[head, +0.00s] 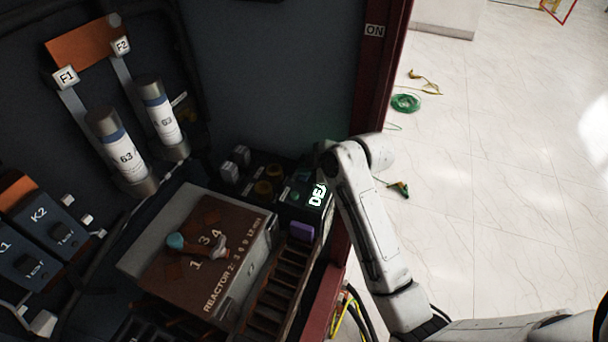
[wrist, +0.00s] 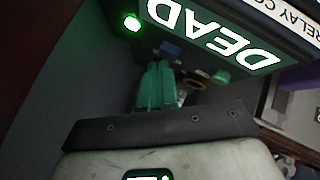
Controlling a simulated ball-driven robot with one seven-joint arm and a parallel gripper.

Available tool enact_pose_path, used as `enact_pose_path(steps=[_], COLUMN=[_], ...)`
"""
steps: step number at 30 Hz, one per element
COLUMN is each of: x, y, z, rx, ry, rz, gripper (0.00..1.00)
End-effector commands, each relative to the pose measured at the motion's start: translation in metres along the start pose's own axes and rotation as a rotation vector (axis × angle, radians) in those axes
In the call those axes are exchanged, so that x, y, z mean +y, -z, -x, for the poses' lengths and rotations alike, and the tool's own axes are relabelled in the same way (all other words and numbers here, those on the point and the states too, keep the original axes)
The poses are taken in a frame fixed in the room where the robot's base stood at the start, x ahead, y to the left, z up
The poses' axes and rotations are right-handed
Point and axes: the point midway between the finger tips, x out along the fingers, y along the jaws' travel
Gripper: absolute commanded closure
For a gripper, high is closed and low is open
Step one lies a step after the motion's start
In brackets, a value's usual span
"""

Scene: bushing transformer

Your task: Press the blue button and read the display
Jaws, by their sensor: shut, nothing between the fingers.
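The display (wrist: 215,30) is lit and reads "DEAD" in bright letters in the wrist view. In the head view, part of the display (head: 317,195) shows "DEA", the rest cut off by my arm. My gripper (wrist: 160,66) is shut and empty, its fingers tinted green by the glow. A small blue block, likely the blue button (wrist: 170,48), lies just beyond the fingertips. I cannot tell whether they touch it. In the head view my gripper is hidden behind my own wrist, and I cannot make out the blue button there.
A green lamp (wrist: 131,23) glows beside the display. A "REACTOR 2" box (head: 165,270) with a lever stands left of it. Cylinders marked 63 (head: 118,150) stand further left. The red cabinet edge (head: 378,95) is close to my arm. Cables lie on the open floor at right.

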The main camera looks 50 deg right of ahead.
Motion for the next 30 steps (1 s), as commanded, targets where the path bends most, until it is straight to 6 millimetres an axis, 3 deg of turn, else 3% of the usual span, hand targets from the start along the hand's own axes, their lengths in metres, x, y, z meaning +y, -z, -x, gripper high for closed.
enact_pose_path(steps=[20,30], x=[-0.003,0.005], y=[-0.003,0.005], z=[-0.003,0.007], rx=[-0.001,-0.001], ry=[0.001,0.001], rz=[-0.001,-0.001], gripper=[1.00,1.00])
